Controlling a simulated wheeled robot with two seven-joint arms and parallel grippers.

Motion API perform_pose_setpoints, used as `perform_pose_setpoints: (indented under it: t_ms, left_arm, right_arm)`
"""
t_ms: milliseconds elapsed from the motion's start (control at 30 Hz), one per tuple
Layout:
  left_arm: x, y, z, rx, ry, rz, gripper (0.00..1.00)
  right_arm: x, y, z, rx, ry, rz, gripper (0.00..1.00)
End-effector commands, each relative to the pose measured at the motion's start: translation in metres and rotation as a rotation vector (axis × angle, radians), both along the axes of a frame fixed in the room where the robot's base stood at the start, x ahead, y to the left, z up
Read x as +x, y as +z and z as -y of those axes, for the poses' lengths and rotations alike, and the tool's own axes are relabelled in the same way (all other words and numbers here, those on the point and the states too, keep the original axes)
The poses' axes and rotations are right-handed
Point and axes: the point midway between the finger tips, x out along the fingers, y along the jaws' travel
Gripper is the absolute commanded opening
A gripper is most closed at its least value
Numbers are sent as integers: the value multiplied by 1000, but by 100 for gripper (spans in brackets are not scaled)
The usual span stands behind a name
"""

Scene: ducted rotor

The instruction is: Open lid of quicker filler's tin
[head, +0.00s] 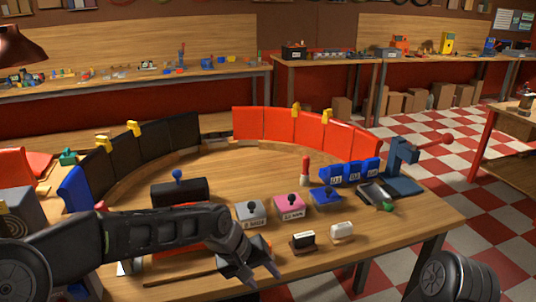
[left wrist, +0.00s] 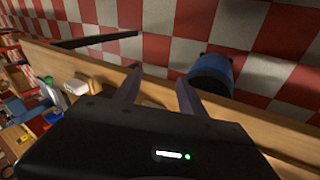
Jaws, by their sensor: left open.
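Three small tins with knobs on their lids stand in a row on the curved wooden table: a grey tin (head: 250,214), a pink tin (head: 292,204) and a blue tin (head: 326,197). All three lids look closed. The grey and pink tins have front labels with small print; the pink one seems to read "12 MIN". My left gripper (head: 262,277) is open and empty, low in front of the grey tin near the table's front edge. In the left wrist view its fingers (left wrist: 158,78) are apart with nothing between them. My right gripper is out of view.
A black box with a blue knob (head: 179,190) is behind the arm. Blue labelled bins (head: 350,173) and a blue press (head: 402,170) stand right. Red panels (head: 310,130) curve behind.

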Motion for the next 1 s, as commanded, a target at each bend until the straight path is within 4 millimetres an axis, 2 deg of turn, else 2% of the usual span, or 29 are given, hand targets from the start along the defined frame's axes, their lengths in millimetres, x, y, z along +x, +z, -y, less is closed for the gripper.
perform_pose_setpoints:
  t_ms: [67,167,267,300,367,400,533,600,733,833,1000]
  left_arm:
    - [-6,-23,0,-7,-9,-16,48]
    - [-19,-67,1,-21,-26,-38,48]
    - [-46,-126,-1,-39,-45,-63,48]
    - [-61,-152,-3,-44,-48,-76,48]
    - [-88,-189,-7,-49,-54,-92,48]
    - [-108,-212,-11,-48,-56,-102,48]
    - [-176,-271,-28,-25,-56,-128,48]
    - [-209,-290,-37,-4,-57,-139,48]
    - [-248,-308,-51,30,-61,-148,48]
    - [-259,-312,-55,42,-63,-147,48]
    - [-259,-312,-55,45,-64,-146,48]
  right_arm:
    - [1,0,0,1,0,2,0]
    - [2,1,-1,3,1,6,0]
    - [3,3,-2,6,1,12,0]
    - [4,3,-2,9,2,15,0]
    - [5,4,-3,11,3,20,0]
    - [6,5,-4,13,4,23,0]
    - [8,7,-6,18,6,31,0]
    - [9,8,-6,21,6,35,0]
    - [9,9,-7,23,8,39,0]
    - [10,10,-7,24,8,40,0]
    - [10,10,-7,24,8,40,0]
